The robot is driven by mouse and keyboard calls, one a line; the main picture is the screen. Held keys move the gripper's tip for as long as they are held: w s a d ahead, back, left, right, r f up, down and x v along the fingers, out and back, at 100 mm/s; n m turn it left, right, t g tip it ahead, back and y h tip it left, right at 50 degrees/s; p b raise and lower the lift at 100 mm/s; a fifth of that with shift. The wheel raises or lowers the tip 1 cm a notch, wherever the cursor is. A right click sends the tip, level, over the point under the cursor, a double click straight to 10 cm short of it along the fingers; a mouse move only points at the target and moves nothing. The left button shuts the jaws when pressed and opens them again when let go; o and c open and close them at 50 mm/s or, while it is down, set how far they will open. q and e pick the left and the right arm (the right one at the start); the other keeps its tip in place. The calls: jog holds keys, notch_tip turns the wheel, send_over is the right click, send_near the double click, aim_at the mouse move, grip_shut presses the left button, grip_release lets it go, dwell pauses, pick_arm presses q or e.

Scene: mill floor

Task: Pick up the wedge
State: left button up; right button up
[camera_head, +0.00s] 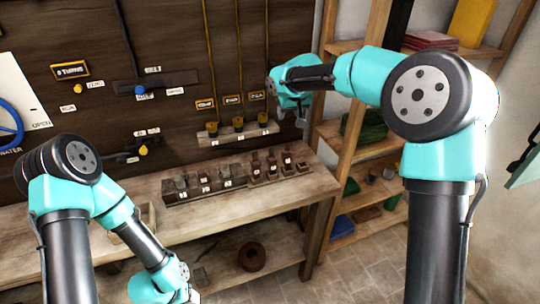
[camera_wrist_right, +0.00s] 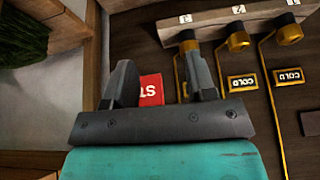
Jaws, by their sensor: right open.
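I cannot pick out a wedge for certain in either view. My right gripper (camera_head: 300,112) is raised in front of the wall board, above the right end of the workbench. In the right wrist view its two fingers (camera_wrist_right: 158,56) stand wide apart. A red piece with white letters (camera_wrist_right: 151,90) shows in the gap beyond the fingers; its distance and shape are unclear. My left wrist hangs low at the bottom of the head view, in front of the bench; its fingers do not show clearly.
The workbench (camera_head: 280,200) carries a rack (camera_head: 182,197) of small blocks and dark bottles. Above it a wall ledge (camera_head: 238,133) has several brass fittings with rods. A wooden shelf unit (camera_head: 340,95) with boxes stands at the right. A dark ring (camera_head: 252,257) lies under the bench.

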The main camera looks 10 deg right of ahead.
jog(key=w+a+f, duration=0.1)
jog(key=a+f, duration=0.2)
jog(key=f, duration=0.2)
jog(key=shift+w+g, duration=0.2)
jog(key=shift+g, duration=0.2)
jog(key=shift+a, duration=0.1)
send_near(272, 149)
jog(key=x, duration=0.5)
jog(key=shift+r, duration=0.1)
jog(key=shift+x, duration=2.6)
jog(key=shift+s, duration=0.1)
